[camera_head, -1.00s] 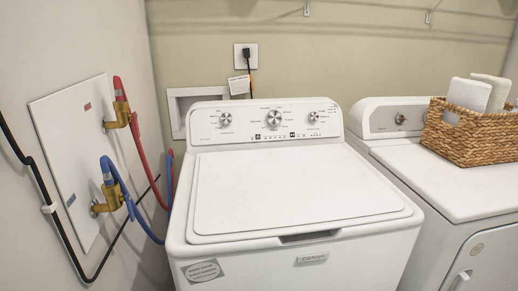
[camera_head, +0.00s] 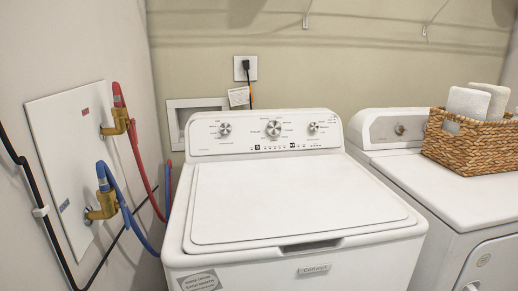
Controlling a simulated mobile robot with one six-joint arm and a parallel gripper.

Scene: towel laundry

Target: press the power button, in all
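A white top-loading washer (camera_head: 300,203) stands in the middle with its lid shut. Its control panel (camera_head: 240,136) at the back carries three silver dials, at the left (camera_head: 225,129), middle (camera_head: 273,128) and right (camera_head: 313,127). A row of small dark marks or buttons (camera_head: 285,147) runs under the middle dial. They are too small to tell which is the power button. My gripper is not in view.
A white dryer (camera_head: 430,180) stands close on the right, with a wicker basket (camera_head: 465,145) of rolled towels on top. Red (camera_head: 137,150) and blue (camera_head: 125,205) hoses and brass valves stick out from the left wall. The washer lid is clear.

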